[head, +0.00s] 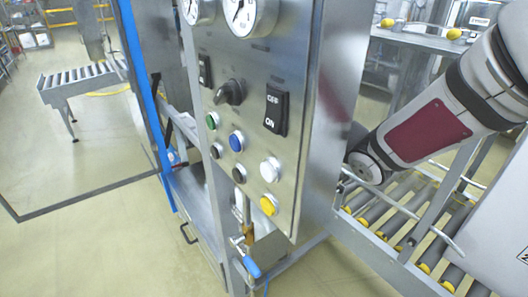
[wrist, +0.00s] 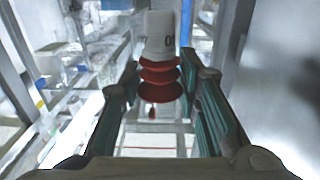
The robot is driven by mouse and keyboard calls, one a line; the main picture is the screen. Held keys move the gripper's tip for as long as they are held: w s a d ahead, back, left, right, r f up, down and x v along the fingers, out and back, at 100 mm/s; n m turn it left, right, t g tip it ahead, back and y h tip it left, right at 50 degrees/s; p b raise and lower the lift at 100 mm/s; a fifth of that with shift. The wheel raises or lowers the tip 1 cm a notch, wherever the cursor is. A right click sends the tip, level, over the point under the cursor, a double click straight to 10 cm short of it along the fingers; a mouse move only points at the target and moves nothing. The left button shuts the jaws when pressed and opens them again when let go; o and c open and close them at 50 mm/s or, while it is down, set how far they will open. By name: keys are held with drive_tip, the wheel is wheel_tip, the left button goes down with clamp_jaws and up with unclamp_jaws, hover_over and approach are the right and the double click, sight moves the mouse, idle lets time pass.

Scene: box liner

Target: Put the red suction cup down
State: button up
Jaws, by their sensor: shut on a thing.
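The red suction cup (wrist: 160,82) shows in the wrist view, with red ribbed bellows and a white cylindrical top (wrist: 160,36) bearing dark marks. My gripper (wrist: 158,73) is shut on it, with one teal-padded finger on each side. The cup is held off the surfaces below. In the head view, my arm reaches in from the right behind the steel control panel. My gripper and the cup are hidden there.
The control panel (head: 250,60) with gauges, buttons and switches stands in the middle of the head view. A roller conveyor (head: 400,205) is at the right, below my arm. Another conveyor (head: 80,75) stands at the far left. Open floor (head: 90,235) is at the lower left.

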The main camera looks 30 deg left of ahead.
drive_tip(key=shift+s+a+f+g, duration=0.1)
drive_tip(key=shift+a+f+g, duration=0.05)
drive_tip(key=shift+a, duration=0.25)
drive_tip(key=shift+s+a+f+g, duration=0.1)
drive_tip(key=shift+a+g, duration=0.05)
drive_tip(key=shift+a, duration=0.2)
drive_tip(key=shift+w+f+b, duration=0.1)
drive_tip(key=shift+f+b, duration=0.2)
drive_tip(key=shift+f, duration=4.15)
drive_tip(key=shift+f+b, duration=0.35)
drive_tip(key=shift+b, duration=0.05)
drive_tip(key=o, duration=1.1)
drive_tip(key=shift+r, duration=0.2)
